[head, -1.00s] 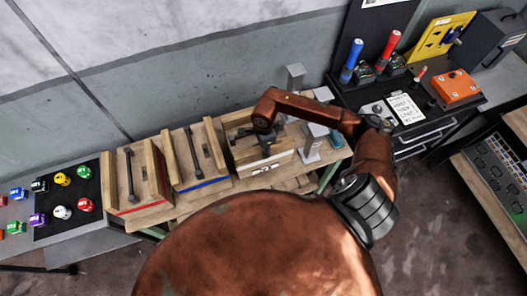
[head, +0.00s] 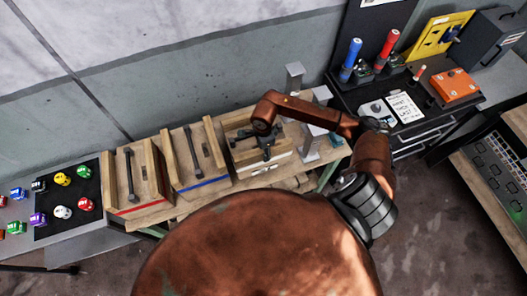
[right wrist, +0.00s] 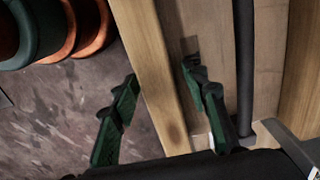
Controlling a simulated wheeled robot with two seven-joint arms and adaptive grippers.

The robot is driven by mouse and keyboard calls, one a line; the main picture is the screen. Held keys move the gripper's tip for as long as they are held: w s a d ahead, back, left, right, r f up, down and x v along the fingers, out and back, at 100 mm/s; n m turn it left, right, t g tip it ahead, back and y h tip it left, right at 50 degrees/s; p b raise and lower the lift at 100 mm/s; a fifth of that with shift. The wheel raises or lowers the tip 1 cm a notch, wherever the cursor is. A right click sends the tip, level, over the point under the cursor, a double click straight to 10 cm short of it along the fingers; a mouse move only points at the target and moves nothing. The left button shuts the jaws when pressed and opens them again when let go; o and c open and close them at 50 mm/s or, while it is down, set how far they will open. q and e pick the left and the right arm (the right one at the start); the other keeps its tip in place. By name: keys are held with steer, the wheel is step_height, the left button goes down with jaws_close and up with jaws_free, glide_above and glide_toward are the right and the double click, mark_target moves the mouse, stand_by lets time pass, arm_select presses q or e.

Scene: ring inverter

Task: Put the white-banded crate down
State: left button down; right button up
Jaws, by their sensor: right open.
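The white-banded crate (head: 282,163) sits on the wooden bench, at the right end of a row of crates. My right gripper (head: 265,143) is over it in the head view and hides part of its inside. In the right wrist view the right gripper (right wrist: 160,76) is open. One finger is outside a wooden crate wall (right wrist: 153,60) and the other is on its inner side, with visible gaps to the wall. A dark bar (right wrist: 245,70) runs along the inside. My left gripper is not in view.
A blue-banded crate (head: 204,186) stands just left, then a red-banded crate (head: 140,207). Grey posts (head: 294,76) stand behind and right of the white-banded crate. A dark cabinet with blue and red handles (head: 388,43) is at the right.

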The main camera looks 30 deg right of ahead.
step_height(320, 180, up, 12)
steer(key=shift+f+b, duration=0.25)
steer(key=shift+b, duration=0.95)
